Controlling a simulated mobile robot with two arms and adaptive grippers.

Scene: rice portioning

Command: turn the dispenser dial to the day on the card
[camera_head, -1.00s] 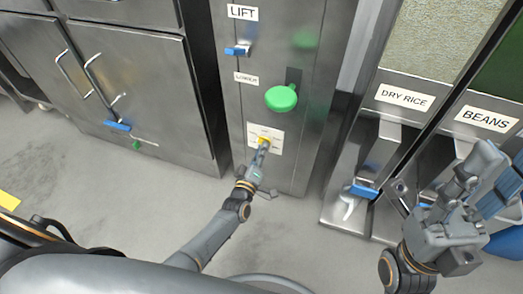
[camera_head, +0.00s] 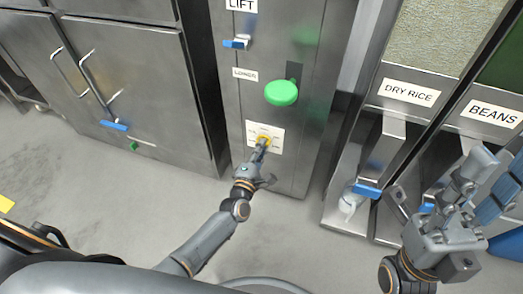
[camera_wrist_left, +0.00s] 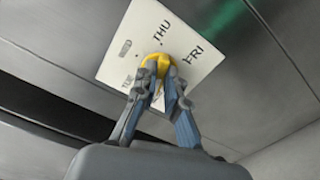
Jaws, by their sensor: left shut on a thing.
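The yellow dial (camera_head: 264,141) sits on a white day plate (camera_head: 278,130) low on the steel dispenser column. My left gripper (camera_head: 263,147) reaches up to the dial from below. In the left wrist view, the left fingers (camera_wrist_left: 160,92) are shut on the yellow dial (camera_wrist_left: 157,62), one on each side. The day plate (camera_wrist_left: 130,45) reads THU above the dial, FRI to the right and TUE at lower left. The fingers hide its lower part, and which day the dial points to is unclear. My right gripper (camera_head: 488,180) is open and empty at the right. No separate day card is recognisable.
Above the dial are a green knob (camera_head: 281,92), a LOWER label (camera_head: 245,75) and a blue lever (camera_head: 238,43). DRY RICE (camera_head: 409,92) and BEANS (camera_head: 495,114) bins stand at right, close to my right arm. Steel cabinets (camera_head: 120,85) stand left. The floor in front is clear.

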